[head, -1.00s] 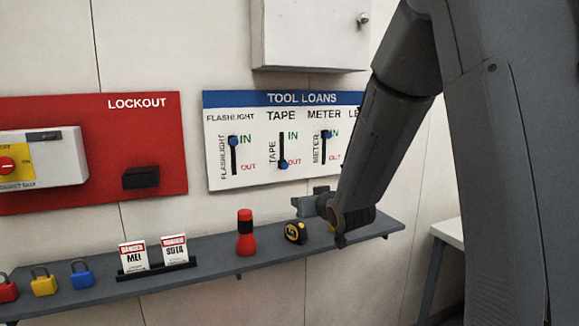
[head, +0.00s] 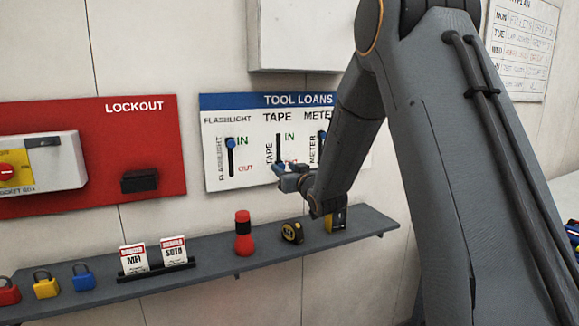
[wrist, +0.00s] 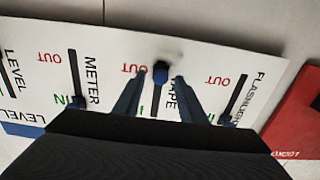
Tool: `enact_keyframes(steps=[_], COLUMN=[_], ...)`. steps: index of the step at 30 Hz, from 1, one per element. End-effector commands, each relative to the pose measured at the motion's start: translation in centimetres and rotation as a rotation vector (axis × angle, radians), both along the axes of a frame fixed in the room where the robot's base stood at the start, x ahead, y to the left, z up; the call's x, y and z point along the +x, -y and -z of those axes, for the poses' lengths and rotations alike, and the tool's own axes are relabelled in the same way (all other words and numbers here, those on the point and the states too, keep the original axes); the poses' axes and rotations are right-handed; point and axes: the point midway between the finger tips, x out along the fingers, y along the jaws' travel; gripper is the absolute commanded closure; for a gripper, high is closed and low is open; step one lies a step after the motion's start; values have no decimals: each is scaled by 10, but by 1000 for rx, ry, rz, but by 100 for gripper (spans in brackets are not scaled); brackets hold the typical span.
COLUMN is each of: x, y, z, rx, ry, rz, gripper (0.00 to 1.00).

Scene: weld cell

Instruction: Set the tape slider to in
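The tool loans board (head: 215,180) hangs on the wall, with vertical slots labelled flashlight, tape and meter. In the wrist view it appears upside down. The blue tape slider knob (wrist: 160,73) is at the OUT end of its slot (wrist: 156,100). My gripper (wrist: 158,78) is open, with one finger on each side of the knob and a visible gap to each; I cannot tell whether the tips reach past it.
The flashlight knob (head: 230,143) is at IN, left of my gripper. The meter slider (wrist: 76,101) is on the other side, also at IN. Below, a grey shelf (head: 215,262) holds a red flashlight (head: 243,240), a tape measure (head: 292,232) and a yellow meter (head: 337,216).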

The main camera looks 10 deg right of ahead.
Motion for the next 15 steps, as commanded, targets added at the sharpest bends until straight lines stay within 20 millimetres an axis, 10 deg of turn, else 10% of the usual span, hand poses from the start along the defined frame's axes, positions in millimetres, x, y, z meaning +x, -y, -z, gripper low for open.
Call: enact_keyframes(steps=[10, 15], x=[5, 4], y=[0, 1], z=[0, 0], rx=[0, 0], ry=[0, 0], rz=[2, 2], gripper=[62, 90])
